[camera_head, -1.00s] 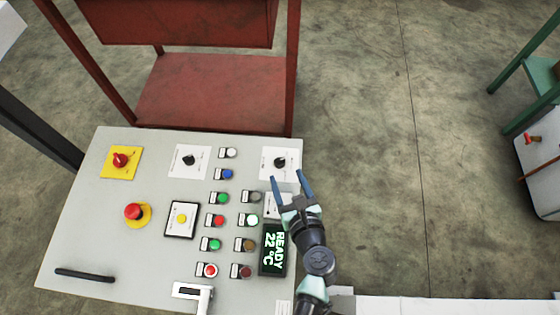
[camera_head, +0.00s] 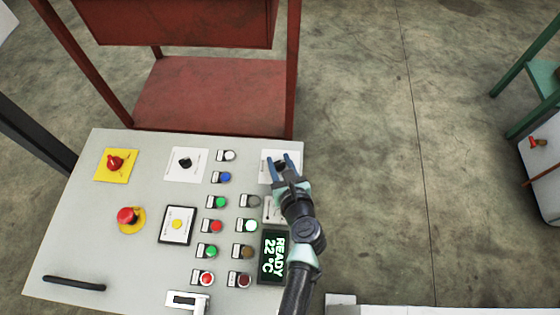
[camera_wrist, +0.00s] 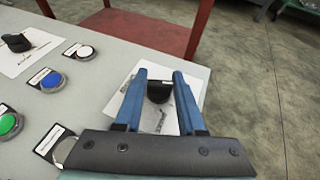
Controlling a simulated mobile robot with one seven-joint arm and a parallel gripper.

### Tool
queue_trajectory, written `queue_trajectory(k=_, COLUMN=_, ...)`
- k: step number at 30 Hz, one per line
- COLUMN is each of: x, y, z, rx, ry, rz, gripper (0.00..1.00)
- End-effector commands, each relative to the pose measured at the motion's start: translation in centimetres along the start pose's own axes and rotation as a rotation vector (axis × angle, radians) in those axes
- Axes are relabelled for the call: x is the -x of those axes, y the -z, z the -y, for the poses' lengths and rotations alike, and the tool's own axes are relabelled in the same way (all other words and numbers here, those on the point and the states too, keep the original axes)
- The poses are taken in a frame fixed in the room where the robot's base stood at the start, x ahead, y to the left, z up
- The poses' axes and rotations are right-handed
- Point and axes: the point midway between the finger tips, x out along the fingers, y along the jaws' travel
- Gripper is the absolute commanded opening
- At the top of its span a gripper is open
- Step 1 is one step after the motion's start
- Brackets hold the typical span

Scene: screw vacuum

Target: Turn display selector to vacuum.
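A black rotary selector knob on a white label plate sits at the right of the grey control panel (camera_head: 130,255). In the wrist view the knob (camera_wrist: 159,91) lies between the two blue fingers of my gripper (camera_wrist: 160,78), and its white plate (camera_wrist: 140,85) shows around it. My gripper (camera_head: 284,160) is open, with a finger on each side of the knob. I cannot tell whether either finger touches it. A second black selector (camera_head: 185,162) on its own white plate stands further left. The lit display (camera_head: 272,254) reads READY 22 °C. The label texts are too small to read.
Several push buttons, among them a blue one (camera_head: 224,177), stand left of the gripper. A red emergency button (camera_head: 128,215) and a red-yellow switch (camera_head: 115,163) are at the far left. A red frame (camera_head: 210,95) stands behind the panel. Open floor lies to the right.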

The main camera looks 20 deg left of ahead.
Motion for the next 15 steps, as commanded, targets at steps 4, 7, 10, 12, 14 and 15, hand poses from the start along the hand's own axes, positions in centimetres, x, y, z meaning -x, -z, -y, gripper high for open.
queue_trajectory(k=4, x=0.02, y=0.01, z=0.01, rx=0.0, ry=0.0, rz=0.0, gripper=0.1)
queue_trajectory(k=7, x=0.02, y=0.02, z=0.01, rx=0.0, ry=0.0, rz=0.0, gripper=0.0)
queue_trajectory(k=10, x=0.03, y=0.02, z=0.01, rx=0.0, ry=0.0, rz=0.0, gripper=0.0)
queue_trajectory(k=12, x=0.03, y=0.03, z=0.03, rx=0.001, ry=-0.002, rz=0.0, gripper=0.0)
queue_trajectory(k=14, x=0.02, y=0.04, z=0.08, rx=0.004, ry=-0.007, rz=0.0, gripper=0.0)
queue_trajectory(k=15, x=0.02, y=0.05, z=0.09, rx=0.007, ry=-0.014, rz=0.0, gripper=0.0)
